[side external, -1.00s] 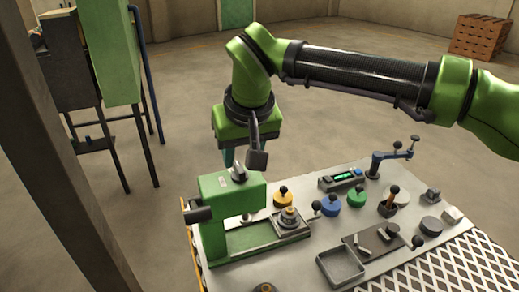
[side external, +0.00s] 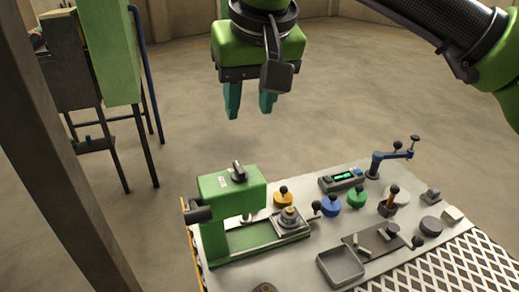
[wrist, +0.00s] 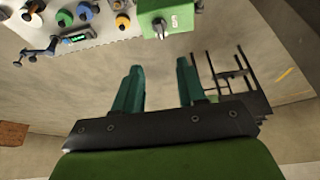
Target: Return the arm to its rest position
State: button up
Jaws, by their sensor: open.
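My gripper (side external: 250,103) hangs in the air above and behind the green machine on the table, with its two teal fingers pointing down. The fingers are apart with nothing between them. The wrist view also shows my gripper (wrist: 160,80) with a clear gap between the fingers and bare floor behind them. The green machine (side external: 228,190) stands at the table's left end with a dark knob on top, and my gripper is clear of it. It also shows at the top of the wrist view (wrist: 178,14).
The grey table (side external: 290,255) holds yellow, blue and green knobs (side external: 330,205), a small display box (side external: 341,180), a blue crank post (side external: 378,163) and an open tray (side external: 340,266). A dark post (side external: 60,150) stands at left. Air around my gripper is free.

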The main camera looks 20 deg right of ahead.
jog(key=w+d+f+n+g+y, duration=0.1)
jog(key=d+f, duration=0.2)
jog(key=d, duration=0.4)
jog(key=d+f+y, duration=0.1)
jog(key=d+f, duration=0.3)
jog(key=d, duration=0.2)
jog(key=s+d+f+m+t, duration=0.2)
jog(key=s+d+f, duration=0.1)
jog(key=s+d, duration=0.5)
jog(key=s+d+f+m+t, duration=0.1)
jog(key=s+d+f+m, duration=0.1)
jog(key=s+d, duration=0.6)
jog(key=shift+d+f+m+t, duration=0.4)
jog(key=shift+d+f, duration=0.5)
jog(key=shift+d, duration=0.95)
